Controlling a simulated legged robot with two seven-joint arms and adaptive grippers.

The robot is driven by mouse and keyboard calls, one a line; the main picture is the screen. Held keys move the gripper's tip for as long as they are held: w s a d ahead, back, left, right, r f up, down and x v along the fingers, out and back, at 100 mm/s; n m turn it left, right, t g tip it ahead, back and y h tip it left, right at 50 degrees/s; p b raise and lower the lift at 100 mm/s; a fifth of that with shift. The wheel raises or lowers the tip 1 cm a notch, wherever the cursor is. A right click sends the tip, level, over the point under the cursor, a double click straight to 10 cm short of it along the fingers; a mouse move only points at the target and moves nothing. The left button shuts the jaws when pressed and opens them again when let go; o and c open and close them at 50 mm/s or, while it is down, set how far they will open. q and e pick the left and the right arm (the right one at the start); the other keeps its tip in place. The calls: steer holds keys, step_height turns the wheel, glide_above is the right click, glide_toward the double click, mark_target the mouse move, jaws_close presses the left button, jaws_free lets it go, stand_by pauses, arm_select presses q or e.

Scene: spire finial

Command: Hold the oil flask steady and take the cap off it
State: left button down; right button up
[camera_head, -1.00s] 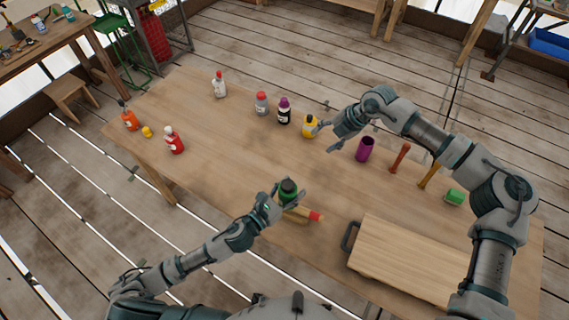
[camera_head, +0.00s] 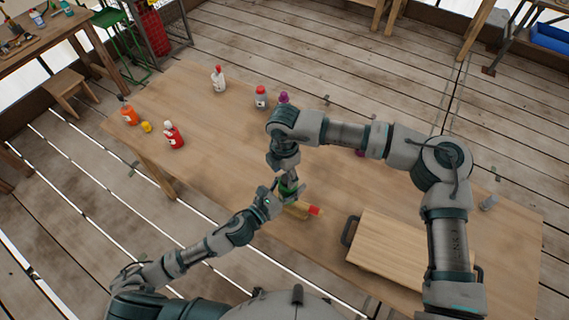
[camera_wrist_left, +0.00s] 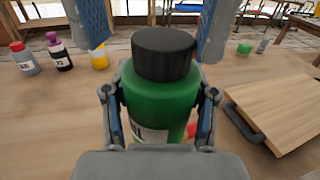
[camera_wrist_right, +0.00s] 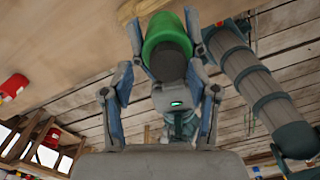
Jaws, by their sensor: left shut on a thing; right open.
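The oil flask (camera_head: 289,188) is a green bottle with a black cap, upright near the table's front edge. In the left wrist view the flask (camera_wrist_left: 158,108) stands between the fingers of my left gripper (camera_wrist_left: 160,95), which is shut on its body. The black cap (camera_wrist_left: 164,55) is on the flask's top. My right gripper (camera_head: 287,180) is above the flask, pointing down and open. Its blue fingers (camera_wrist_left: 155,28) hang on either side of the cap, seemingly apart from it. The right wrist view shows the cap (camera_wrist_right: 170,66) between the spread fingers.
A yellow tool with a red end (camera_head: 314,210) lies beside the flask. A wooden board with a handle (camera_head: 400,250) is at right. My right arm hides part of the table.

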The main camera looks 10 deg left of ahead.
steer(key=shift+a+f, duration=0.1)
steer(key=shift+f, duration=0.45)
steer(key=shift+a, duration=0.2)
